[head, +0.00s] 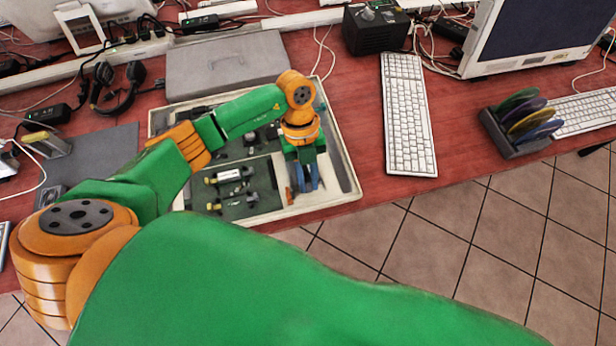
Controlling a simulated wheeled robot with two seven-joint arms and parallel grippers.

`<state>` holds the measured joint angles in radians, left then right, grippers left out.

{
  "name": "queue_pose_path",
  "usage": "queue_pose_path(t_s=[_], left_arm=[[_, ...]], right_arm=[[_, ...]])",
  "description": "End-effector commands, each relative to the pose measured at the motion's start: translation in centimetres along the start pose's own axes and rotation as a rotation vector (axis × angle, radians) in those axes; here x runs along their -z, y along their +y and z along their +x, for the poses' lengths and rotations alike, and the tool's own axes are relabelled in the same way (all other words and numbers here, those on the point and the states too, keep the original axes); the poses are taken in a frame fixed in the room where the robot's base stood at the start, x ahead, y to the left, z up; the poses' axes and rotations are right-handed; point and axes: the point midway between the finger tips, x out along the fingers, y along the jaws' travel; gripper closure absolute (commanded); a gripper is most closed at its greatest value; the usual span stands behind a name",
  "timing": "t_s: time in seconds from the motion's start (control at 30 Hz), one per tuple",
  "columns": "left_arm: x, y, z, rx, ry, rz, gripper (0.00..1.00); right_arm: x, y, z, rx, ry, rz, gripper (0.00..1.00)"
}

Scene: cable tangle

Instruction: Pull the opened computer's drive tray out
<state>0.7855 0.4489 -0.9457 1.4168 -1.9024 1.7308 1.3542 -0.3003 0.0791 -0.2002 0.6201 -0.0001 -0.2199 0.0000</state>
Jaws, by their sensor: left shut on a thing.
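The opened computer (345,178) lies flat on the red table as a shallow cream case with its inner parts exposed. A dark green board (240,205) fills its near left part. My left gripper (306,182) reaches down into the near right part of the case. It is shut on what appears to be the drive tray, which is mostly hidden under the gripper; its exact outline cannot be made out. Blue pieces show at the fingertips, beside a small orange-brown part. My right gripper is not in view.
A grey flat panel (215,68) lies behind the case. A white keyboard (408,115) lies to its right. Further right are a disc rack (515,130) and a monitor (530,35). A headset (118,88) and cables lie left and behind. The table's front edge is just before the case.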

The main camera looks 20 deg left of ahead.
Motion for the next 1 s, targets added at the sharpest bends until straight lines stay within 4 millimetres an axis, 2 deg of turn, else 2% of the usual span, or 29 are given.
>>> queue_pose_path(t_s=[0.37, 0.6, 0.87, 0.9, 1.0], left_arm=[[0.1, -0.1, -0.1, 0.002, -0.002, 0.000, 1.00], [3.0, 0.0, 0.6, -0.001, 0.000, 0.001, 1.00], [3.2, 0.0, 1.3, 0.001, 0.001, 0.001, 1.00], [3.2, 0.0, 1.3, 0.001, 0.001, 0.001, 0.78], [3.2, 0.0, 1.3, 0.000, 0.001, 0.001, 0.51]], right_arm=[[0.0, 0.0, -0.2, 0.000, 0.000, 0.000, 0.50], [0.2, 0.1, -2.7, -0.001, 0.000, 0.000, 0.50], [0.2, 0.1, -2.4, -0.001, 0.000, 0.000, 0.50], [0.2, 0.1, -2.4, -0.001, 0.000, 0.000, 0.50], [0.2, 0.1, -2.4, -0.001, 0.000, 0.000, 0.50]])
